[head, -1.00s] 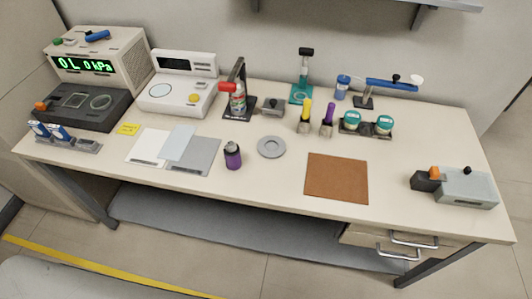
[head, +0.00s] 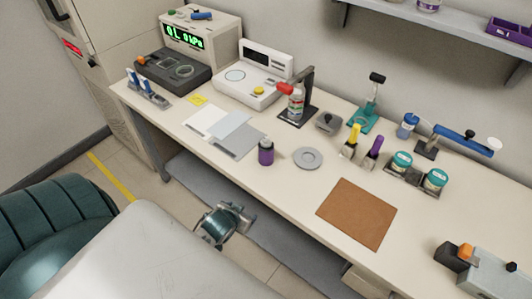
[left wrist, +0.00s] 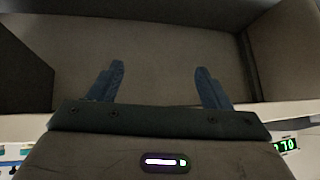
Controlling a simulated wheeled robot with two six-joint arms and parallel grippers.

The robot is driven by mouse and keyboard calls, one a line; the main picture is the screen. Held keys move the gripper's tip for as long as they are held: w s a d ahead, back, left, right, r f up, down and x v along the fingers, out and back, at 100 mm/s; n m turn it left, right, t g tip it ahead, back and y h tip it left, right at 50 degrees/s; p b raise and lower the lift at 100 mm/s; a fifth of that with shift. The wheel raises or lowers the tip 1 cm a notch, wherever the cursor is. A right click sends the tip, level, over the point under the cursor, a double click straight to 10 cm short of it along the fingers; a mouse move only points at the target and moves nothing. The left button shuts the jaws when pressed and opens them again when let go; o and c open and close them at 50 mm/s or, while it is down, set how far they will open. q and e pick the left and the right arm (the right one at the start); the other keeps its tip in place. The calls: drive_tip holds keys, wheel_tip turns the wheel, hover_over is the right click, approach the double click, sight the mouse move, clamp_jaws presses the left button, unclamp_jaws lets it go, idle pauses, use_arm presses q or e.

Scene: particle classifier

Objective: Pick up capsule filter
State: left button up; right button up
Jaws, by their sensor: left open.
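I cannot tell for sure which thing is the capsule filter. Small blue-and-white upright pieces stand in a grey rack (head: 146,94) at the table's far left end. A purple bottle with a dark cap (head: 266,152) stands upright near the front edge. A blue cylinder (head: 201,15) lies on top of the pressure box. My left gripper (head: 238,213) is low in front of the table, apart from everything on it. In the left wrist view its two blue fingers (left wrist: 160,82) are spread, with nothing between them. My right gripper is out of view.
A pressure box (head: 200,38) with a green display, a dark unit (head: 172,70) and a white balance (head: 252,75) stand at the back left. A grey disc (head: 308,158) and a brown mat (head: 356,212) lie on the table. A wall shelf (head: 440,28) hangs at upper right.

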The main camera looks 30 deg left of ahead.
use_arm(q)
wheel_tip(320, 180, up, 9)
drive_tip(key=w+t, duration=0.1)
drive_tip(key=t, duration=0.5)
approach(262, 151)
drive_tip(key=w+f, duration=0.2)
drive_tip(key=shift+w+a+f+n, duration=0.1)
drive_tip(key=shift+w+a+n, duration=0.2)
drive_tip(key=shift+w, duration=0.45)
drive_tip(key=x, duration=0.1)
drive_tip(key=p+x, duration=0.1)
drive_tip(key=x, duration=0.2)
drive_tip(key=shift+w+r, duration=0.2)
drive_tip(key=shift+w, duration=0.25)
drive_tip(key=shift+w+f, duration=0.2)
drive_tip(key=shift+w, duration=0.1)
drive_tip(key=shift+w+a+p, duration=0.1)
drive_tip(key=shift+w+p, duration=0.4)
drive_tip(key=shift+p, duration=0.1)
drive_tip(key=shift+p+x, duration=0.8)
drive_tip(key=shift+x, duration=1.4)
drive_tip(key=shift+s, duration=0.1)
drive_tip(key=c, duration=1.2)
drive_tip(key=shift+c, duration=1.1)
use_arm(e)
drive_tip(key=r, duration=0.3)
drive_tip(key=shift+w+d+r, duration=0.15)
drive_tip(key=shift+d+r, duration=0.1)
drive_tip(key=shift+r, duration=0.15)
